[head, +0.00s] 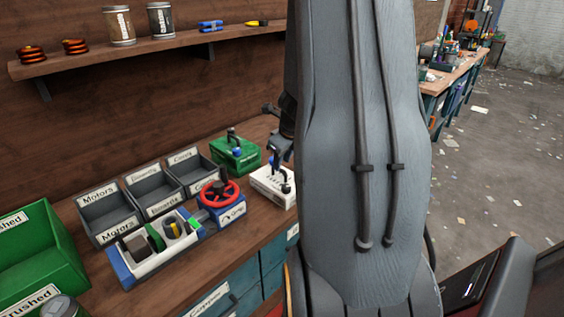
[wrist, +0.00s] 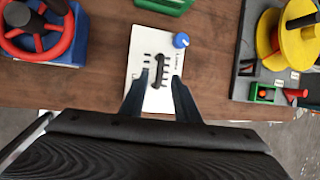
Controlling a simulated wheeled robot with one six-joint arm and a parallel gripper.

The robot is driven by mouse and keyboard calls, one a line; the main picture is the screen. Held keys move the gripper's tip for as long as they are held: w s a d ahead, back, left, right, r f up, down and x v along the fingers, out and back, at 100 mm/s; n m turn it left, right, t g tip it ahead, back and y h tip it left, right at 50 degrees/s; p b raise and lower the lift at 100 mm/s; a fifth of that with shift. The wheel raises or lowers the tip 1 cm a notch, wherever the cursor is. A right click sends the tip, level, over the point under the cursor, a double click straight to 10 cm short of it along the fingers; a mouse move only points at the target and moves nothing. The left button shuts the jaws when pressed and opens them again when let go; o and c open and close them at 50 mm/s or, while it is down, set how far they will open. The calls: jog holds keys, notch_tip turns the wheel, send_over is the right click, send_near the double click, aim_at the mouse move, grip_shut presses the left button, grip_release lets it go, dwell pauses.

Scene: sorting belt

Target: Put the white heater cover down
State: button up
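The white heater cover (head: 270,188) stands on the wooden bench near its front edge, with a black handle on top. In the wrist view the white cover (wrist: 139,58) shows dark slots, the black handle and a blue knob (wrist: 181,40). My gripper (wrist: 161,77) is over the cover, its two fingers apart on either side of the handle with gaps between. In the head view my gripper (head: 279,146) is just above the cover, partly hidden by my arm. The near part of the cover is hidden by the gripper in the wrist view.
A green box (head: 235,155) with a handle stands behind the cover. A red valve wheel (head: 221,194) on a blue base is at its left. A yellow reel (wrist: 280,35) on a grey base is on the other side. Grey bins (head: 110,215) and a green crate (head: 40,250) stand farther left.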

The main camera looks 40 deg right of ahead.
jog(key=p+v, duration=0.3)
jog(key=v, duration=0.5)
jog(key=a+n+y, duration=0.2)
jog(key=a+n, duration=1.2)
jog(key=a, duration=0.2)
jog(key=s+a+n+g, duration=0.1)
jog(key=s+a+n, duration=0.3)
jog(key=a+n, duration=0.3)
jog(key=s+a+r+n+g, duration=0.1)
jog(key=s+a+n, duration=0.4)
jog(key=n, duration=0.8)
jog(key=shift+s+a+n+g, duration=0.2)
jog(key=shift+a+n+g, duration=0.25)
jog(key=shift+a, duration=0.8)
jog(key=shift+f+b, duration=0.7)
jog(key=shift+f, duration=0.05)
